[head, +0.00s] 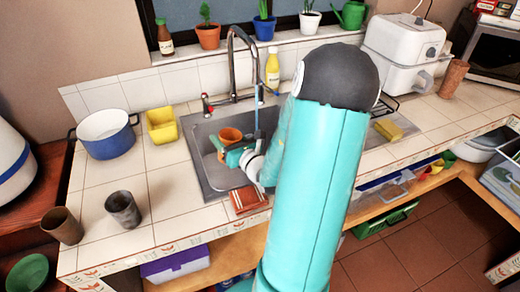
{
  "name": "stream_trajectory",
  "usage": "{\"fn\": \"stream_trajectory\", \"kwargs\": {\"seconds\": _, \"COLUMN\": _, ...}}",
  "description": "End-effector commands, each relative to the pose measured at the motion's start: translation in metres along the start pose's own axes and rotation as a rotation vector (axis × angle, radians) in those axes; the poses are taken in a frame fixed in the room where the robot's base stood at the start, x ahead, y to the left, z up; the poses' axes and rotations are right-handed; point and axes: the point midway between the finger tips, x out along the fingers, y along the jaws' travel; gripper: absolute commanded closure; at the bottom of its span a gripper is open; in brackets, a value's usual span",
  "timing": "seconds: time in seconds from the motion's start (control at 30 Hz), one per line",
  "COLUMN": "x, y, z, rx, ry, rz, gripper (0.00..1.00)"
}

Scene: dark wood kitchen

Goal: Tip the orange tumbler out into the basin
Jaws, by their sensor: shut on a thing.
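The orange tumbler (230,136) shows over the metal sink basin (192,127), near its left part. My gripper (225,149) is shut on the tumbler and partly covers its lower side. The tumbler's rim shows at the top, but I cannot tell its exact tilt or whether anything is in it. My own teal arm crosses the middle of the view and hides the right part of the basin.
A chrome faucet (231,62) rises behind the basin. A blue pot (106,134), a yellow container (161,126), a grey cup (123,210) and a brown cup (62,226) stand left. The tiles between are clear.

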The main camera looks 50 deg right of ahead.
Motion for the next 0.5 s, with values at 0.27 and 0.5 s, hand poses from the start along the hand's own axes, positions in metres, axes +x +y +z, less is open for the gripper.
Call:
{"fn": "stream_trajectory", "kwargs": {"seconds": 0.27, "x": -0.003, "y": -0.018, "z": 0.005, "rx": 0.181, "ry": -0.023, "rz": -0.003, "gripper": 0.66}}
{"fn": "stream_trajectory", "kwargs": {"seconds": 0.5, "x": -0.005, "y": -0.033, "z": 0.000, "rx": 0.334, "ry": -0.044, "rz": 0.000, "gripper": 0.66}}
